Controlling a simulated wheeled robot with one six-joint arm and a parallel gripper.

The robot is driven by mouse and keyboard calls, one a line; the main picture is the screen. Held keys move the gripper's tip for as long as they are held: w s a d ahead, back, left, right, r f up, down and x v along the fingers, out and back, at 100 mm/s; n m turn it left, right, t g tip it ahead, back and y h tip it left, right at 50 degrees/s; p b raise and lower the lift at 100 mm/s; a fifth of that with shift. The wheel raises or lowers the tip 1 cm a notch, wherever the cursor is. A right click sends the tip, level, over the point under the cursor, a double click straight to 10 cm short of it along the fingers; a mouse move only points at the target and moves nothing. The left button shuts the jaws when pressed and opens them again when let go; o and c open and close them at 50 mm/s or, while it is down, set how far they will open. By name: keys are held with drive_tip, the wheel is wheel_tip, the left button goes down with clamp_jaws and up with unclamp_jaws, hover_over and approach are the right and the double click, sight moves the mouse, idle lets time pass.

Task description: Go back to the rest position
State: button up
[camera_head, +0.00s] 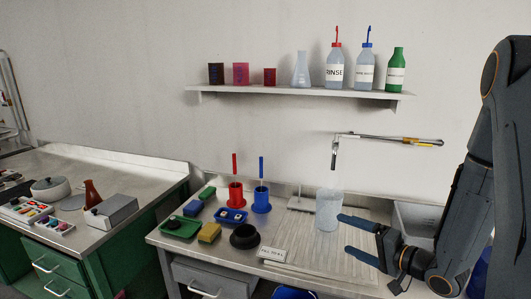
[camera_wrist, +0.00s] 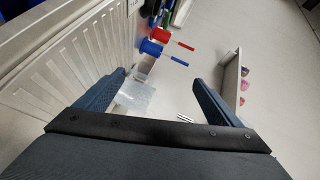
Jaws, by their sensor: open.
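My gripper (camera_head: 354,238) is at the right of the head view, open and empty, above the right part of the counter. Its two dark blue fingers point left, and a gap shows between them. In the wrist view the fingers of my gripper (camera_wrist: 160,87) stand wide apart. A clear, frosted beaker (camera_head: 328,210) stands upright on the ribbed drainboard (camera_head: 300,250), just beyond the upper fingertip in the head view. The beaker (camera_wrist: 136,97) also shows between the fingers in the wrist view; I cannot tell how far off it is.
Red (camera_head: 236,194) and blue (camera_head: 261,200) holders, sponges, trays and a black round object (camera_head: 245,236) stand on the counter's left. A jointed wall arm (camera_head: 385,138) hangs above the beaker. A grey bin (camera_head: 415,222) is behind my gripper.

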wheel_tip(320, 180, down, 5)
drive_tip(key=d+n+g+h+b, duration=0.2)
drive_tip(key=n+g+h+b, duration=0.25)
drive_tip(key=h, duration=0.45)
drive_tip(key=s+a+n+g+b, duration=0.1)
drive_tip(key=s+a+g+b, duration=0.1)
drive_tip(key=s, duration=0.8)
drive_tip(key=s+a+n+g+b, duration=0.2)
drive_tip(key=s+a+g, duration=0.3)
drive_tip(key=s, duration=0.4)
drive_tip(key=shift+s+a+f, duration=0.3)
drive_tip(key=shift+s+a, duration=0.05)
drive_tip(key=shift+n, duration=0.25)
